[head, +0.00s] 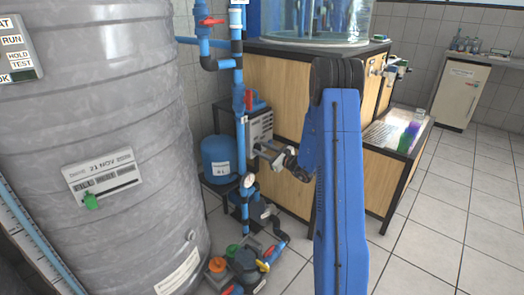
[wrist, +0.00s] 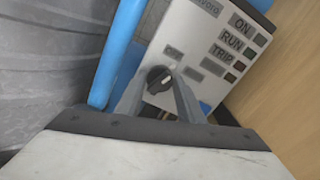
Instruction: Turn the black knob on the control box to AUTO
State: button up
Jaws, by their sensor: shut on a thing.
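The control box (wrist: 207,45) is a pale grey panel, tilted in the wrist view, with labels ON, RUN and TRIP beside small indicators. Its round black knob (wrist: 158,79) has a light pointer mark. Small labels near the knob are too blurred to read, so I cannot tell which setting it points to. My gripper (wrist: 160,84) has one finger on each side of the knob and is shut on it. In the head view the control box (head: 261,124) is partly visible behind blue pipes, with my gripper (head: 258,150) at its front; the knob is hidden there.
A large grey tank (head: 95,130) fills the left. Blue pipes (head: 239,110) with a red-handled valve run close beside the box. A wooden cabinet (head: 283,90) stands behind it. A blue pressure vessel (head: 218,157) and pump fittings sit below. Tiled floor (head: 440,220) is clear at right.

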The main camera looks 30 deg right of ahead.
jog(key=m, duration=0.5)
jog(key=shift+m, duration=0.4)
dwell(0.4)
jog(key=o, duration=1.1)
jog(key=shift+c, duration=0.2)
jog(key=shift+s, duration=0.1)
jog(key=v, duration=1.7)
jog(key=shift+s+d, duration=0.1)
